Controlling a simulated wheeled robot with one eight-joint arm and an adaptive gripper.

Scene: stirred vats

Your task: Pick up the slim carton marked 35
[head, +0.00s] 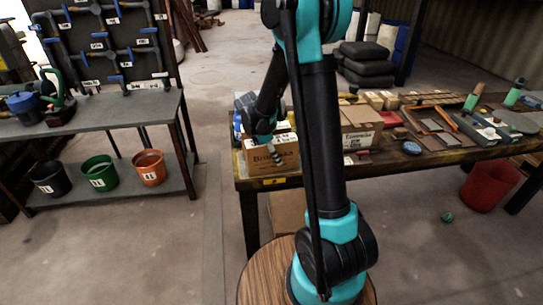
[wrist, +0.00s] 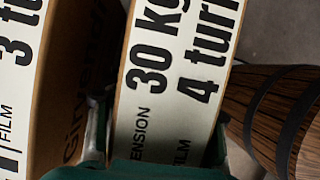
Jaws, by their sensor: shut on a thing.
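In the wrist view, my gripper (wrist: 158,118) is shut on a slim carton (wrist: 165,60) with a white label and tan edges. The label reads "30 kg" and "4 turn", with "ension" and "film" partly cut off; no 35 shows. One finger is in the narrow gap between this carton and a similar carton (wrist: 22,75) on the left, marked "3 tu". The other finger is at the held carton's right side. In the head view, my gripper (head: 274,150) is low at the bench's left end, by a brown printed box (head: 257,160); which carton it holds is unclear there.
The wooden workbench (head: 400,165) carries more boxes, tools and trays to the right. A dark-banded wooden barrel (wrist: 285,110) stands right of the held carton in the wrist view. A shelf with several small buckets (head: 98,172) stands left.

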